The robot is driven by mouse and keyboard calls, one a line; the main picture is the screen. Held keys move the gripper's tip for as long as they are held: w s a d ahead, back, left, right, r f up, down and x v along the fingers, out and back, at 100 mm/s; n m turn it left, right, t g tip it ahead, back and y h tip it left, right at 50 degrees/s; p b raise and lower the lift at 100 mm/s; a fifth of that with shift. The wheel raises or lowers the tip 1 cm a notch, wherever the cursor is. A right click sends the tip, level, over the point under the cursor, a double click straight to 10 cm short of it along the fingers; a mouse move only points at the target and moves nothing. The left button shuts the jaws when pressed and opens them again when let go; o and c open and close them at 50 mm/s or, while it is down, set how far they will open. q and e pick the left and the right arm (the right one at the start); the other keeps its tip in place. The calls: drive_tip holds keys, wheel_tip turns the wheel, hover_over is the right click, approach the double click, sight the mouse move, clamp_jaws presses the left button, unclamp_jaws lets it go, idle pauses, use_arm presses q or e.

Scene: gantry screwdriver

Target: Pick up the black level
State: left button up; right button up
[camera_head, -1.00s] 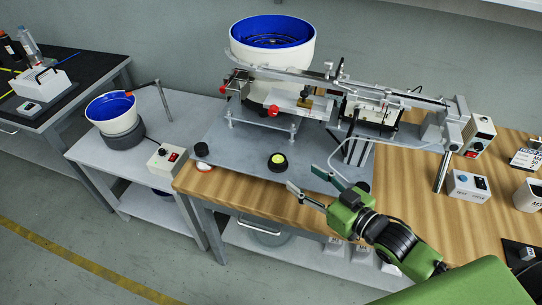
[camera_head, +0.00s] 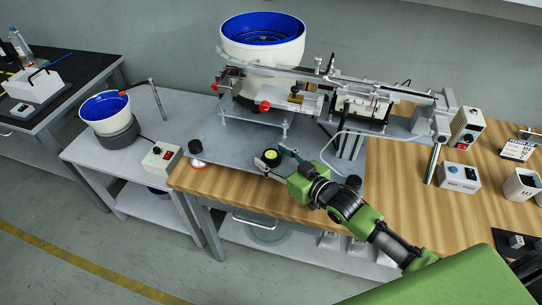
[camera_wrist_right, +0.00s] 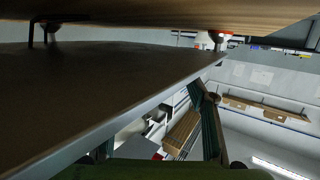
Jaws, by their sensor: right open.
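The black level (camera_head: 271,157) is a small round black piece with a yellow-green centre. It lies on the front of the grey base plate (camera_head: 225,145), near the wooden table edge. My right gripper (camera_head: 276,163) is open beside the level, with one finger behind its right side and the other in front of it. I cannot tell whether either finger touches it. In the right wrist view the gripper fingers show low in the picture, below a large dark surface (camera_wrist_right: 90,90); I cannot make out the level there. My left gripper is not in view.
A black knob-like piece (camera_head: 195,146) and a white-and-red piece (camera_head: 197,164) lie to the left of the level. A feeder with a blue bowl (camera_head: 262,32) and a metal rail (camera_head: 350,78) stand behind. A dark round piece (camera_head: 353,182) is close to my right arm.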

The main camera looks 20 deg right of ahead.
drive_tip(key=shift+w+a+f, duration=0.15)
drive_tip(key=shift+w+a, duration=0.15)
drive_tip(key=shift+w, duration=0.35)
drive_tip(key=c, duration=1.2)
drive_tip(key=shift+s, duration=0.1)
drive_tip(key=shift+c, duration=0.2)
drive_tip(key=shift+r, duration=0.55)
drive_tip(key=s+a+r, duration=0.7)
drive_tip(key=s+r, duration=0.5)
